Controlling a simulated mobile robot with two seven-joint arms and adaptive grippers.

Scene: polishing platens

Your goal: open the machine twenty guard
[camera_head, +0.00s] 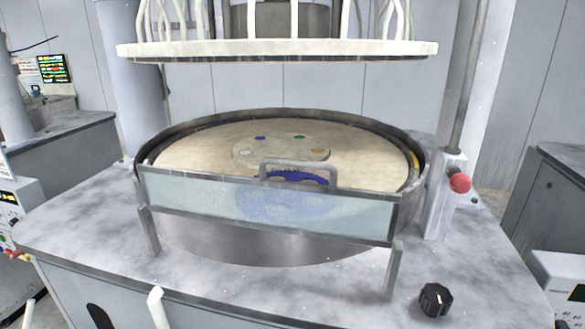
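The guard (190,203) is a clear panel in a dark metal frame, standing across the front of the round polishing basin. A grey handle (298,164) rises from the middle of its top edge. The guard is held between two metal posts, one at the left (149,232) and one at the right (392,270). Behind it the basin holds a tan platen (200,152) with a round centre plate and a blue toothed part (297,177), partly seen through the panel. No machine number is readable. Neither of my grippers is in view.
A wide pale upper plate (280,49) hangs above the basin. A red button (460,183) sits on the column base at the right, and a black knob (435,299) stands on the front right of the grey worktop (90,220). Other machines stand at both sides.

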